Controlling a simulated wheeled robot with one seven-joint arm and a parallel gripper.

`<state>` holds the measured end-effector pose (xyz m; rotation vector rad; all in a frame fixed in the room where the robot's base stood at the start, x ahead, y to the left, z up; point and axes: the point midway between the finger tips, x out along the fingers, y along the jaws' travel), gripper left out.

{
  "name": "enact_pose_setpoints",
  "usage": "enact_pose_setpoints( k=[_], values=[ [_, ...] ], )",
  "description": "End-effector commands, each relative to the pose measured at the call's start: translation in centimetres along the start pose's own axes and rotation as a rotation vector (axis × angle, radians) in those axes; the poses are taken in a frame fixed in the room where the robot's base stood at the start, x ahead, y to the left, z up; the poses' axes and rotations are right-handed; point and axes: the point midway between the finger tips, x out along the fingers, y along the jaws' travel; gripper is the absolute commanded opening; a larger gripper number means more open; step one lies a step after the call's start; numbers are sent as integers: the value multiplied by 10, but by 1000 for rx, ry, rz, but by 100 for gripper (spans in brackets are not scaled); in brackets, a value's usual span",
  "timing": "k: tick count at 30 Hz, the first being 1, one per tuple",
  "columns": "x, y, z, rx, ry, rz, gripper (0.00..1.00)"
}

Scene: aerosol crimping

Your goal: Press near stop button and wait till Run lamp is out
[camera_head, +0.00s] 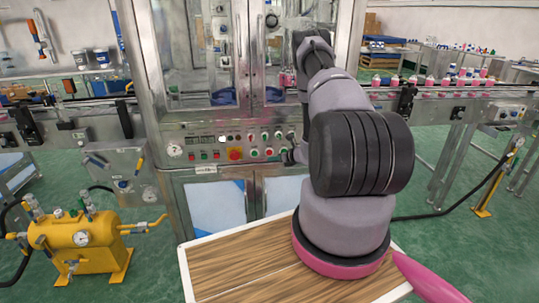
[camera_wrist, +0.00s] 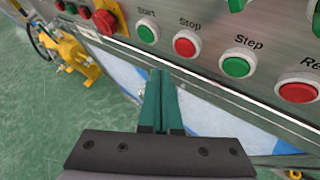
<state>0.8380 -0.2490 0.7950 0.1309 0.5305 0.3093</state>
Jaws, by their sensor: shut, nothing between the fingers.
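The red button labelled Stop (camera_wrist: 185,44) sits in a white ring on the steel control panel (camera_head: 205,141). A green Start button (camera_wrist: 146,31) is to its left and a green Step button (camera_wrist: 236,66) to its right. My gripper (camera_wrist: 161,76) is shut and empty, with its green fingers together. In the wrist picture its tips lie just below the Start and Stop buttons, with no visible contact with either. In the head view my arm hides part of the panel's right end. I cannot pick out the Run lamp or tell whether it is lit.
A large red mushroom button (camera_head: 235,154) stands out from the panel; another red button (camera_wrist: 298,91) is at the right of the wrist view. A yellow tank unit (camera_head: 80,240) stands at left. A conveyor (camera_head: 450,92) with pink-and-white cans runs right. Green floor is open at left.

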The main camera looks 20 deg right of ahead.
Motion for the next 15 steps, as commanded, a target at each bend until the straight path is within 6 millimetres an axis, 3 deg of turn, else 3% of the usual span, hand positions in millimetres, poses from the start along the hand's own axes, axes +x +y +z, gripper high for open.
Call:
enact_pose_setpoints(
  k=[6, 15],
  values=[
    [-14, 10, -10, 2, 1, 1, 0],
    [-17, 13, -12, 0, -1, 1, 0]
  ],
)
